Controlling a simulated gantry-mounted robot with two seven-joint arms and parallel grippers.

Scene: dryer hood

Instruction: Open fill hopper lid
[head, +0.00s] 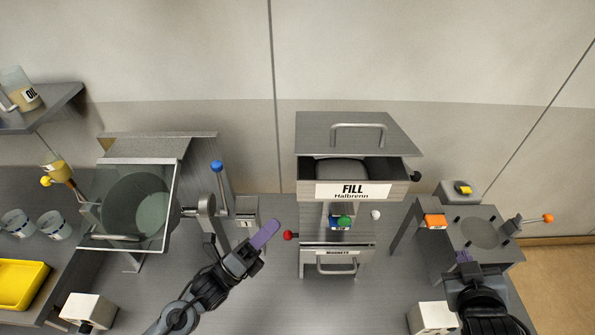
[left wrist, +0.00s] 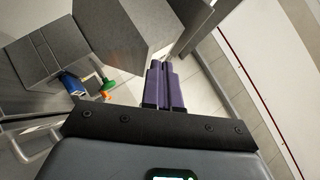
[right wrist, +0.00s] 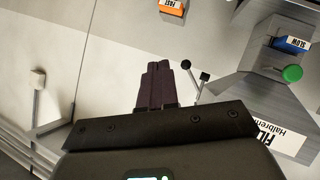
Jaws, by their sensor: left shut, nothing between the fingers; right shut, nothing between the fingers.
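The fill hopper (head: 353,190) stands at the centre of the head view with a white "FILL Halbrenn" label on its front. Its flat grey lid (head: 310,132) carries a bar handle (head: 358,127). A dark gap with a rounded grey shape inside shows between the lid's front edge and the label. My left gripper (head: 265,234) is shut and empty, lower left of the hopper, apart from the lid. My right gripper (head: 463,257) is shut and empty by the small stand at the right. The hopper label (right wrist: 282,139) also shows in the right wrist view.
Below the hopper are a green knob (head: 344,222), a red knob (head: 288,236) and a drawer (head: 337,261). A glass-fronted hood (head: 130,205) stands at left, near a blue-knobbed lever (head: 217,167). The right stand (head: 481,225) has an orange block (head: 434,221).

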